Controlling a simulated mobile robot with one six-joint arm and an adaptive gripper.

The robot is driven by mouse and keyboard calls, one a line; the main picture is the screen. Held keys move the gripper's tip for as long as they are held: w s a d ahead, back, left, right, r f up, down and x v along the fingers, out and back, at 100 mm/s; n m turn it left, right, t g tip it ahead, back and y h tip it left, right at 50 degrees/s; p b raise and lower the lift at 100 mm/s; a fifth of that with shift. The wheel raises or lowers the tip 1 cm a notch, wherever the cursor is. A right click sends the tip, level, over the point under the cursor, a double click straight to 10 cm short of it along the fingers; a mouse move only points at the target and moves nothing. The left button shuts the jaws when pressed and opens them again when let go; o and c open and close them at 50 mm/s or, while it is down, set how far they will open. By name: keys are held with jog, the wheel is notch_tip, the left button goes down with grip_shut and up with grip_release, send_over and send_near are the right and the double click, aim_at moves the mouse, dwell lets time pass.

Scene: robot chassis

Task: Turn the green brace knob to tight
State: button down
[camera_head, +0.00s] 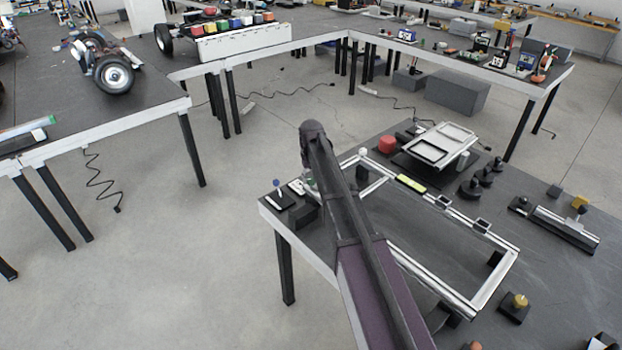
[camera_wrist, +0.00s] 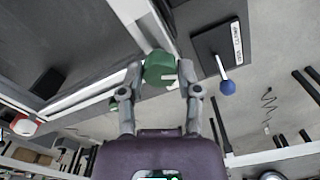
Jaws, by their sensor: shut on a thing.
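The green brace knob (camera_wrist: 158,68) is in the middle of the wrist view, at the corner of a silver frame. My gripper (camera_wrist: 160,82) has one finger on each side of it, shut on the knob. A white pointer stands out from the knob toward the right finger. In the head view my arm hides most of the knob; a bit of green (camera_head: 309,176) shows beside the silver frame (camera_head: 440,290). The knob's marks for tight cannot be read.
A blue-balled lever on a black labelled plate (camera_wrist: 218,50) stands close to the right of my gripper. A red knob (camera_head: 387,144) and a grey tray-like device (camera_head: 440,145) are behind the frame. A yellow-green level (camera_head: 411,183) lies on the frame's far rail. Open floor is left of the table.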

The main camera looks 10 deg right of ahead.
jog(key=m, duration=0.6)
jog(key=shift+s+m, duration=0.1)
jog(key=shift+m, duration=0.2)
jog(key=m, duration=1.2)
jog(key=shift+m, duration=0.4)
jog(key=m, duration=0.5)
jog(key=shift+m, duration=0.3)
jog(key=shift+c, duration=1.5)
grip_release()
jog(key=shift+n, duration=0.5)
